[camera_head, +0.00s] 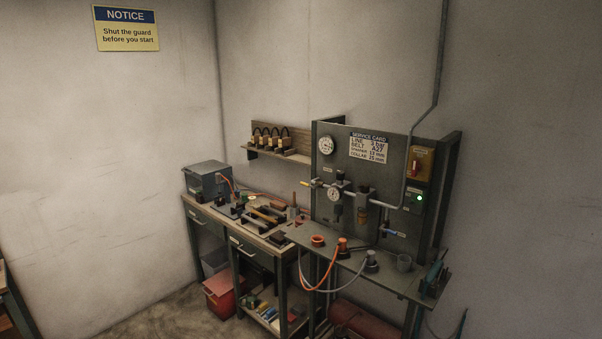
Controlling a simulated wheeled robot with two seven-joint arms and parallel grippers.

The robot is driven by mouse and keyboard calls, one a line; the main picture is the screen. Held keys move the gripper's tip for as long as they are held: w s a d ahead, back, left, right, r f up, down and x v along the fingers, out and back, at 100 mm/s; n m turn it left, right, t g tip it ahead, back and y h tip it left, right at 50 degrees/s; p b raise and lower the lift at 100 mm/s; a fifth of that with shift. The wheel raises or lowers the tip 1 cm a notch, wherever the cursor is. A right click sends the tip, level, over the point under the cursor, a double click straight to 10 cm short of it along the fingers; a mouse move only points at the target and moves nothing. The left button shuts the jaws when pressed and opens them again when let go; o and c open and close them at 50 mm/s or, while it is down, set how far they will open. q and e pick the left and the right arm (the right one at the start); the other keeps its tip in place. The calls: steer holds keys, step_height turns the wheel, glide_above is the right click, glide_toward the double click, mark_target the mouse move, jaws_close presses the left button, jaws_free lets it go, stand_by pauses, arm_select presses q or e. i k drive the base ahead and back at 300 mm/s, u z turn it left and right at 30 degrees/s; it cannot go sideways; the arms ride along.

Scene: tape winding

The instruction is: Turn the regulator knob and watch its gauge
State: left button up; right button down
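A grey panel (385,172) stands at the back of the bench and carries a horizontal pipe with fittings. A small round white gauge (334,195) sits at the left part of the pipe. A dark knob (340,176) shows just above it and looks like the regulator knob; its markings are too small to see. A larger round white gauge (326,145) is fixed higher on the panel, at its left edge. The needles of both gauges are too small to read. Neither of my grippers is in view.
A tool-covered workbench (237,232) stands at left. A red bin (220,293) is on the floor.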

mark_target(340, 176)
steer(key=u, duration=0.45)
steer(key=i, duration=0.95)
steer(key=u, duration=0.05)
